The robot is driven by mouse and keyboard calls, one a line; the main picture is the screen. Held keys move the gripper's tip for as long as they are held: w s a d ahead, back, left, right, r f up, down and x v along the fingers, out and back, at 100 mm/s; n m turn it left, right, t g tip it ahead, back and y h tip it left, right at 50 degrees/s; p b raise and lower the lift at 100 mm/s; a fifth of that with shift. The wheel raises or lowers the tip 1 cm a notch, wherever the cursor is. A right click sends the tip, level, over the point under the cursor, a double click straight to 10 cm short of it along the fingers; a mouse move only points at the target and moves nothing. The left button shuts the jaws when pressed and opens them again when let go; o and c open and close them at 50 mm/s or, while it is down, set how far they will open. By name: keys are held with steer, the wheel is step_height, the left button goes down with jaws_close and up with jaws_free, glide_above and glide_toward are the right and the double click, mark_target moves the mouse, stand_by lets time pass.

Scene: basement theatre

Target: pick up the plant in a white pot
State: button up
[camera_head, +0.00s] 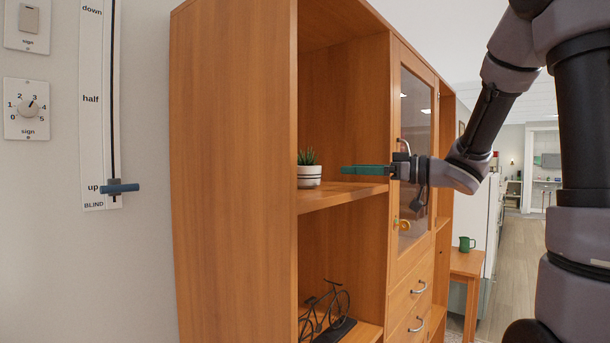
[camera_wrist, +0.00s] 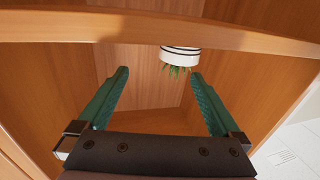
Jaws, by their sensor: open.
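The plant in a white pot (camera_head: 309,170) stands upright on the open shelf of the wooden cabinet. It has spiky green leaves and dark bands around the pot. My gripper (camera_head: 343,169) is at the shelf opening, to the right of the pot and apart from it, with its green fingers pointing left. In the wrist view the plant (camera_wrist: 180,57) appears upside down, beyond the fingertips and towards the right finger. There my gripper (camera_wrist: 159,72) is open, with nothing between its fingers.
The wooden shelf (camera_head: 340,192) has a front edge just below my gripper. A glass cabinet door (camera_head: 416,140) is close to my wrist. A bicycle model (camera_head: 325,312) stands on the lower shelf. A green mug (camera_head: 466,244) is on a side table. The upper shelf is otherwise clear.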

mark_target(320, 171)
steer(key=shift+s+a+f+n+g+y, duration=0.5)
steer(key=shift+s+f+n+g, duration=0.15)
steer(key=shift+g, duration=0.55)
steer(key=x, duration=0.4)
steer(key=shift+a, duration=0.45)
steer(key=x, duration=0.5)
steer(key=shift+a+r, duration=0.25)
steer(key=shift+a, duration=0.1)
steer(key=c, duration=1.3)
steer(key=shift+o, duration=0.2)
